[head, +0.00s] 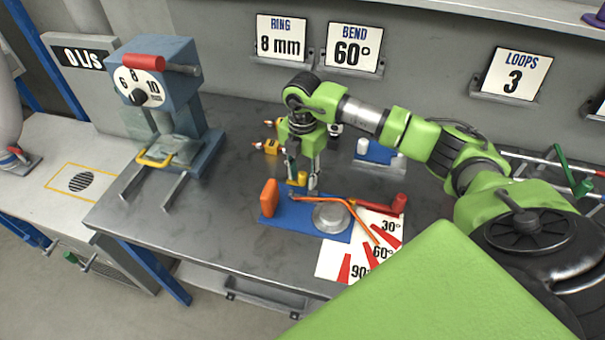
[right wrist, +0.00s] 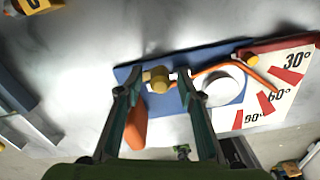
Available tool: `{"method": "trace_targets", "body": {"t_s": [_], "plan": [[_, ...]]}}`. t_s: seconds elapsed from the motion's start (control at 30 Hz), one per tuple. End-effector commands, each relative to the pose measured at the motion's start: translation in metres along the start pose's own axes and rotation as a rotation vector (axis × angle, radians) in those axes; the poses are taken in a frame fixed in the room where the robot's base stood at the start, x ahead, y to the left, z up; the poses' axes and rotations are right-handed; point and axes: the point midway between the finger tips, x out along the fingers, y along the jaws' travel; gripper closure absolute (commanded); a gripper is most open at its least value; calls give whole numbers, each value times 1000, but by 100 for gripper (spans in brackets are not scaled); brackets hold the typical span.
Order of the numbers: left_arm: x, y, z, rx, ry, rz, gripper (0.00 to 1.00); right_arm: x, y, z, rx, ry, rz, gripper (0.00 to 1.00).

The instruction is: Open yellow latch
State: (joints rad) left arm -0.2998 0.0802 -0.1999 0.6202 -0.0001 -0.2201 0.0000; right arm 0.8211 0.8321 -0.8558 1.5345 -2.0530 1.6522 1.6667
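The yellow latch (head: 301,178) is on the blue bending fixture (head: 310,222). In the right wrist view the yellow latch (right wrist: 158,77) lies between my fingertips. My right gripper (head: 304,184) points down over the fixture, its fingers apart on either side of the latch. In the right wrist view the gripper (right wrist: 157,80) is open, with a visible gap between each finger and the latch; whether it stands above the latch or level with it is hard to tell. My left gripper is out of view.
An orange block (head: 270,197) stands left of the latch. A bent orange tube (head: 362,224) passes a grey disc (head: 331,217) and a red handle (head: 380,206). An angle chart (head: 338,263) lies in front. A blue-grey machine (head: 177,87) stands left; bare tabletop separates it from the fixture.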

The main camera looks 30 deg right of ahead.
Motion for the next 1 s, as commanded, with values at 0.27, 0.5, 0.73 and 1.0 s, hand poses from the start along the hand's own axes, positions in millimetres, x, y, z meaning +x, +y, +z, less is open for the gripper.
{"method": "trace_targets", "body": {"t_s": [0.27, 0.5, 0.73, 1.0], "plan": [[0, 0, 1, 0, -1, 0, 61, -22, 1, 1, 0, -2, 3, 66], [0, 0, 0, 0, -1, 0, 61, -74, 1, 1, 0, -2, 5, 66], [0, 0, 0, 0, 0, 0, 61, -110, 0, 0, -1, -1, 2, 66], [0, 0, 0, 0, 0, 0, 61, -120, 0, 0, 0, 0, 0, 66]]}}
